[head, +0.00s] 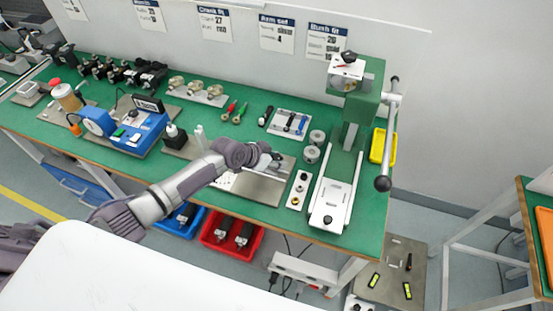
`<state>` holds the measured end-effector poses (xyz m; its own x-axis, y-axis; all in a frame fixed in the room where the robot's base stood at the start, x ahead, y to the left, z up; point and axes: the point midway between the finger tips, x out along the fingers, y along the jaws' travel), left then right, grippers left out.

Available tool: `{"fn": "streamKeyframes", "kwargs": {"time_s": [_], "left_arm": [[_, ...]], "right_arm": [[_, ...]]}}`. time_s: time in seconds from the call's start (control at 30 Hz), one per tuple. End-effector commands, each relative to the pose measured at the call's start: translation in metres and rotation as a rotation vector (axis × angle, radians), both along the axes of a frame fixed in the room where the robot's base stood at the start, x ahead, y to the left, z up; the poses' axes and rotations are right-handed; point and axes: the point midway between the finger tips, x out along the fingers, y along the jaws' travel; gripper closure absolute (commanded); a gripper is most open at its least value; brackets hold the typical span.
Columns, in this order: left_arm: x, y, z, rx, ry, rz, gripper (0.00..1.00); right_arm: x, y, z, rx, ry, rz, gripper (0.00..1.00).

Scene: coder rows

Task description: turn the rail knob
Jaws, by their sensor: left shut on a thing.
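My left arm reaches in from the lower left. Its gripper (271,161) is over a grey metal plate fixture (261,189) near the front of the green bench. The gripper is shut on a small dark part at its fingertips, which I take to be the rail knob. The fingers hide most of it, so its turn angle cannot be seen. A white rail slide (335,190) with a black knob on its front end lies at the foot of the green press, to the right of my gripper and apart from it. My right gripper is not in view.
A green press (366,104) with a long lever (391,130) stands at the bench's right end. Grey rings (312,154) and a white strip (299,190) lie close to my gripper's right. A blue device (139,130) stands left. Red (228,234) and blue bins sit below.

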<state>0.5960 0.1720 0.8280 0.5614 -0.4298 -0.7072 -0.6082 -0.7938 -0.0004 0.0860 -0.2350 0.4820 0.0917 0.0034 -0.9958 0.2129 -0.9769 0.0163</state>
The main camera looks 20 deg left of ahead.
Motion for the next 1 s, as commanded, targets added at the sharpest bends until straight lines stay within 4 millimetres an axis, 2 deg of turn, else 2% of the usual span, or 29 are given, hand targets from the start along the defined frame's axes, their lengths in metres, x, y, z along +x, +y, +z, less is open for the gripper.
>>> {"fn": "streamKeyframes", "kwargs": {"time_s": [0.1, 0.4, 0.43, 0.57, 0.6, 1.0], "left_arm": [[-0.001, -0.0008, 0.003, -0.001, 0.002, 0.045, 0.98], [-0.0002, 0.0, -0.0001, -0.001, 0.001, 0.065, 0.98], [-0.0002, 0.0, -0.0001, -0.001, 0.001, 0.065, 0.62], [-0.0002, -0.0001, -0.0001, -0.001, 0.0, 0.064, 0.4], [-0.0002, -0.0001, -0.0001, -0.001, 0.0, 0.064, 0.37], [-0.005, 0.0043, 0.0054, 0.001, 0.0, 0.064, 0.37]], "right_arm": [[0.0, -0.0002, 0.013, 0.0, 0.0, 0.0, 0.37], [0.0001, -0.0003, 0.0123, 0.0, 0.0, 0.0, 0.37], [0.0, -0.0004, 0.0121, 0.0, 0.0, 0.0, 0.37], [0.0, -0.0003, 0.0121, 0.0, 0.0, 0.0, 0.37], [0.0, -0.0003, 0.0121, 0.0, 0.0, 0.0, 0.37], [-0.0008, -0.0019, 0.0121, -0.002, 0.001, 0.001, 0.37]]}}
